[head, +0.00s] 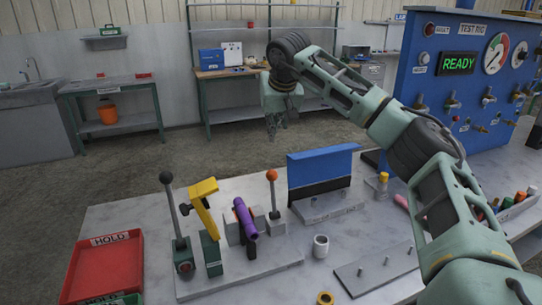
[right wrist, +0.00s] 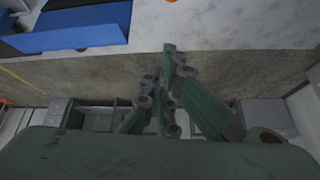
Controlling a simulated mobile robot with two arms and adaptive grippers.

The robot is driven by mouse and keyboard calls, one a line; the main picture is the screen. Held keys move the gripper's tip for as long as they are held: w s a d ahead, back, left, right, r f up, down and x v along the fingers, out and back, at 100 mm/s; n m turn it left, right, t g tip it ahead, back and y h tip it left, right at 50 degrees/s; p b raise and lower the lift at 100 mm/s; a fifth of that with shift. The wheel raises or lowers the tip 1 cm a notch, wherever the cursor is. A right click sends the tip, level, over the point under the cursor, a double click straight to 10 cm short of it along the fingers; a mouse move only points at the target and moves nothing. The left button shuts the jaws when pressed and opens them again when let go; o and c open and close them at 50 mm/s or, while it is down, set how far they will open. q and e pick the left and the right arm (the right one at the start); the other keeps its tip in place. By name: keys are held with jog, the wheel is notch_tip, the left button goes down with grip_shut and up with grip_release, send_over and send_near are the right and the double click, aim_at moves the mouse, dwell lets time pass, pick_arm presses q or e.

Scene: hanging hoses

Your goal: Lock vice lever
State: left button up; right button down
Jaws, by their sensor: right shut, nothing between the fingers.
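A grey metal plate (head: 235,285) on the bench carries the vice parts. A grey block (head: 232,228) holds a purple hose piece (head: 245,218), tilted. Just right of it stands an upright lever with an orange ball (head: 272,176). To the left stand a dark-ball lever (head: 175,210) on a green base and a yellow handle (head: 203,205) on a green post. I cannot tell for sure which lever is the vice's. My right gripper (head: 272,131) hangs beyond the bench's far edge, apart from all levers; the right wrist view shows its fingers (right wrist: 168,52) shut and empty. My left gripper is not in view.
A red HOLD tray (head: 105,268) lies at the bench's left. A blue-and-black panel (head: 320,175) stands behind the levers' right. A blue test rig (head: 455,80) stands at right.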

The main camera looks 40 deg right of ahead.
jog(key=shift+f, duration=0.15)
notch_tip(320, 180, down, 9)
jog(key=w+p, duration=0.1)
jog(key=p, duration=0.1)
dwell(0.5)
jog(key=shift+w+f, duration=0.1)
jog(key=shift+f, duration=0.05)
